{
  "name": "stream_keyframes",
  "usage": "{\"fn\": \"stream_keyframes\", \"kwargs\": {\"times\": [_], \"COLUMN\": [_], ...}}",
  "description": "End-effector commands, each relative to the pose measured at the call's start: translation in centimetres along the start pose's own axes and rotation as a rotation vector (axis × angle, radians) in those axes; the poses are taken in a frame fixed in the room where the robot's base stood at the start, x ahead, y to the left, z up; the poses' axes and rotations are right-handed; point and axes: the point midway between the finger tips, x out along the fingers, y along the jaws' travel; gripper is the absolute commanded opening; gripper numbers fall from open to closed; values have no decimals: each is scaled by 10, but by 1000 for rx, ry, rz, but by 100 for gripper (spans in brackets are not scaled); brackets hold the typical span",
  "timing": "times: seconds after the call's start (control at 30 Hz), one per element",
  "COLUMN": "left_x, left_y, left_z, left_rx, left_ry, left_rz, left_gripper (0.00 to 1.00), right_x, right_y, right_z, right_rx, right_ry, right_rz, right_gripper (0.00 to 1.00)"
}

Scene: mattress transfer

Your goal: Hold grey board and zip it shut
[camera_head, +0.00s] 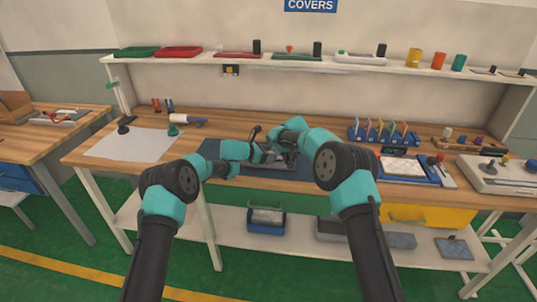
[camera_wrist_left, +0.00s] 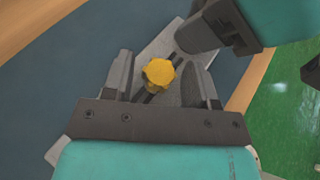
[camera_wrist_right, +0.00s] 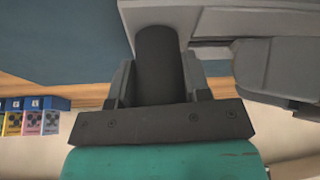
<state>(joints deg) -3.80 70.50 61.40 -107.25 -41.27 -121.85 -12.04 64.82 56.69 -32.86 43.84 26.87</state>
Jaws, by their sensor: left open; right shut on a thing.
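The grey board (camera_head: 268,166) lies on the dark blue mat, mostly hidden behind my grippers. In the left wrist view the grey board (camera_wrist_left: 152,48) has a dark slot line with a yellow knob (camera_wrist_left: 158,72) on it. My left gripper (camera_head: 268,154) is open, its fingers on either side of the knob with gaps; it also shows in the left wrist view (camera_wrist_left: 160,60). My right gripper (camera_head: 283,150) is shut on a black cylindrical handle (camera_wrist_right: 158,62), which reaches up to a grey part at the top of the right wrist view.
The blue mat (camera_head: 208,150) covers the table's middle. A white sheet (camera_head: 125,144) lies at left. A blue rack (camera_head: 375,137) with coloured tabs, a blue tray (camera_head: 432,163) and a pale box (camera_head: 490,178) stand at right. A shelf (camera_head: 215,57) runs behind. My two arms are close together.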

Motion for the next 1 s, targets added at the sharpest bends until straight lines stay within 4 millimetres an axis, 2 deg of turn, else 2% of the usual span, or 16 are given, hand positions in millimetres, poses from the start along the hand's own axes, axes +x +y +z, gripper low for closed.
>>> {"fn": "stream_keyframes", "kwargs": {"times": [0.07, 0.6, 0.87, 1.0], "left_x": [0, 0, -1, -13], "left_y": [0, 0, 1, 10], "left_z": [0, 0, 0, -6], "left_rx": [0, 0, 0, 0], "left_ry": [0, 0, 0, 0], "left_rz": [0, 0, 0, 3], "left_gripper": [53, 1, 0, 0], "right_x": [-1, -1, -1, -1], "right_y": [0, 0, 0, 0], "right_z": [-1, -1, -1, -1], "right_rx": [0, 1, 1, 1], "right_ry": [2, 2, 2, 2], "right_rz": [0, 0, 0, 0], "right_gripper": [8, 8, 8, 8]}}
